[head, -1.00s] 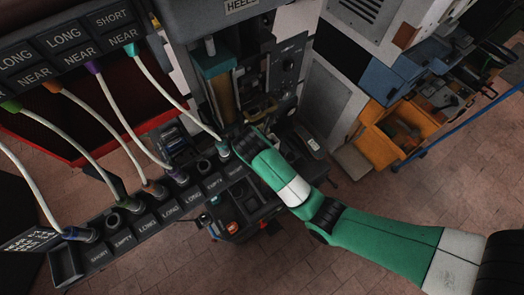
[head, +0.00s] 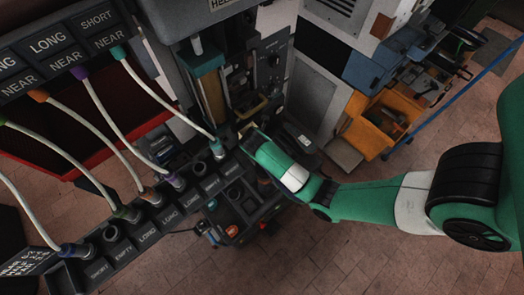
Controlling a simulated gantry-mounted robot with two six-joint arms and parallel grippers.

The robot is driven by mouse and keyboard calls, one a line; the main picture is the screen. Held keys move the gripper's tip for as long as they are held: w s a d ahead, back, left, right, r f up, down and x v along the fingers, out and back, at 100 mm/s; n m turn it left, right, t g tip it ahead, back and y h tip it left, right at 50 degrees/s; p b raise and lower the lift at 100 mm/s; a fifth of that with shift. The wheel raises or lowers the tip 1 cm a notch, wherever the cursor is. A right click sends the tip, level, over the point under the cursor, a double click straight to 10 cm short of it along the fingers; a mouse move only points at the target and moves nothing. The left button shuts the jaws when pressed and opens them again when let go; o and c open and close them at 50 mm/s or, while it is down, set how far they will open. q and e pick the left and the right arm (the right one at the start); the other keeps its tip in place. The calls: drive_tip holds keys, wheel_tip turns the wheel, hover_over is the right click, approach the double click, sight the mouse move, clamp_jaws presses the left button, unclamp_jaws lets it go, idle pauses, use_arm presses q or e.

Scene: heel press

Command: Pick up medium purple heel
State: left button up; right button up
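A cable with a purple collar (head: 79,73) hangs from the panel of labels at the upper left. Its purple-banded lower plug (head: 175,181) sits upright in a black rack (head: 147,236) marked with SHORT, LONG and EMPTY labels. I cannot make out a separate purple heel. My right gripper (head: 243,131) is at the end of the green arm, beside the teal-banded plug (head: 217,148) and to the right of the purple one. Its fingers are dark and small against the machine, so I cannot tell whether they are open or holding anything. My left gripper is not in view.
A press-like machine (head: 207,75) with a teal block stands behind the rack. Orange (head: 40,97) and green (head: 123,212) plugs share the rack area. A yellow bin (head: 375,125) stands on the right. Tiled floor at the lower right is clear.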

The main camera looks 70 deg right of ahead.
drive_tip(key=shift+d+f, duration=0.1)
drive_tip(key=shift+f, duration=0.4)
drive_tip(key=shift+r, duration=0.1)
drive_tip(key=c, duration=1.1)
drive_tip(key=shift+c, duration=0.2)
